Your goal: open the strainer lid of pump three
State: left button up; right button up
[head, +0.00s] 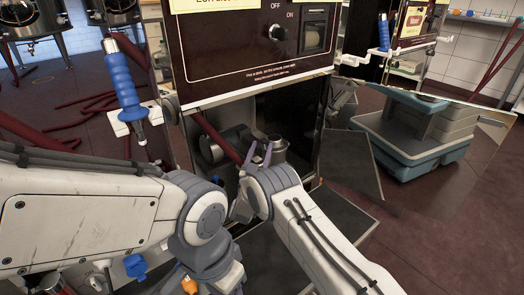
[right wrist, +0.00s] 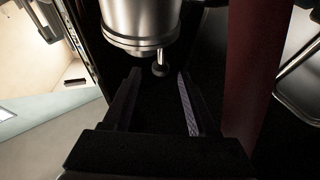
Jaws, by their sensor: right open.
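A steel cylinder, likely the strainer (head: 273,146), sits low inside the open cabinet under the dark red control panel. In the right wrist view the strainer (right wrist: 141,20) shows at the top, with a small knobbed stub, perhaps the lid's handle (right wrist: 160,69), at its lower edge. My right gripper (head: 260,154) reaches into the cabinet opening at the strainer. In the right wrist view my right gripper (right wrist: 158,76) is open, and the stub appears between its fingertips; I cannot tell whether they touch. No pump number is readable. My left arm shows, but its gripper does not.
The dark red panel (head: 250,45) with a black knob stands above the opening. A dark red hose (head: 215,135) runs into the cabinet beside the strainer. A blue-handled lever (head: 122,82) stands at left.

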jog(key=shift+w+d+r, duration=0.2)
jog(key=shift+w+r, duration=0.1)
jog(key=shift+w, duration=0.35)
grip_shut()
jog(key=shift+f, duration=0.1)
dwell(0.9)
